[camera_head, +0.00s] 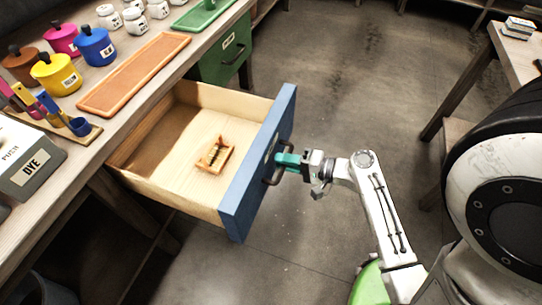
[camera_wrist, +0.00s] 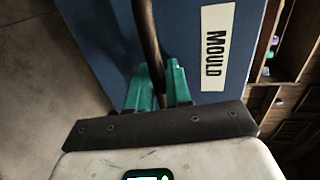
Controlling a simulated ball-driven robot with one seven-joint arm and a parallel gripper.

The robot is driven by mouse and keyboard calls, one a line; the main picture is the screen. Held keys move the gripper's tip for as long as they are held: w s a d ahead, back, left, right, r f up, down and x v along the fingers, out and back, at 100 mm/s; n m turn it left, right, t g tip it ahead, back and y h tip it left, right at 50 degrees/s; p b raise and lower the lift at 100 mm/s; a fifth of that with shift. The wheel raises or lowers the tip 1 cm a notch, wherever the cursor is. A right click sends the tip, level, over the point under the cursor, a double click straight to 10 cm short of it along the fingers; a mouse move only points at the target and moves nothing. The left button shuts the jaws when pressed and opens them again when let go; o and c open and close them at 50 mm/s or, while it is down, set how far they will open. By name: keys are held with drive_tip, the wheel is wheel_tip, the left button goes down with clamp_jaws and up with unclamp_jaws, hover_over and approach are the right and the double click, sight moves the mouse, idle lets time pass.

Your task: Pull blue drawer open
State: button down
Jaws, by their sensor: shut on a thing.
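The blue drawer (camera_head: 257,167) stands pulled out from under the bench, with its pale wooden inside in view. A small wooden mould (camera_head: 215,155) with dark parts lies on its floor. My gripper (camera_head: 279,162) is at the drawer's front, its teal fingers shut on the dark handle (camera_head: 270,172). In the wrist view the fingers (camera_wrist: 157,90) sit on both sides of the handle bar (camera_wrist: 148,35). A white label reading MOULD (camera_wrist: 217,46) is on the blue front beside them.
A green drawer (camera_head: 222,52) sits farther back under the bench. Another table (camera_head: 518,60) stands at the right. Concrete floor (camera_head: 335,85) is clear between them.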

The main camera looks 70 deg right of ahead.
drive_tip(key=shift+s, duration=0.6)
drive_tip(key=c, duration=1.2)
unclamp_jaws()
drive_tip(key=v, duration=1)
drive_tip(key=shift+s, duration=0.35)
